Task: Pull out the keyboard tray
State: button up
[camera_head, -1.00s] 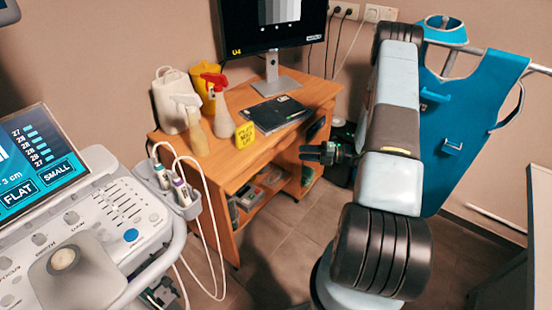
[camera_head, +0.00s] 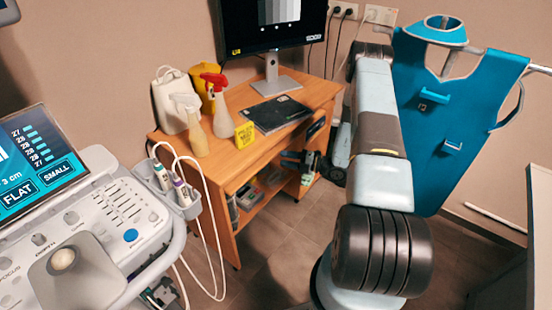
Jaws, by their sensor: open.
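The wooden desk (camera_head: 222,157) stands in the middle of the view, with its front side facing right and toward me. The keyboard tray is hard to tell apart from the desk's wooden front edge under the top; it does not visibly stick out. My gripper (camera_head: 289,158) is open and small in the view, low by the desk's front near its right end, below the level of the desktop. I see nothing held in it. Whether its fingers touch the desk or tray cannot be told. My forearm comes down from the right.
On the desktop are a monitor (camera_head: 274,30), a dark tablet-like pad (camera_head: 277,113), spray bottles (camera_head: 222,110), a yellow note block (camera_head: 245,135) and a white jug (camera_head: 171,101). An ultrasound console (camera_head: 100,235) fills the left. A blue apron (camera_head: 450,120) hangs right. Floor before the desk is clear.

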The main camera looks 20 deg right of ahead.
aim_at(275, 157)
jog(key=shift+x, duration=2.35)
jog(key=shift+c, duration=0.3)
grip_shut()
jog(key=shift+s, duration=0.1)
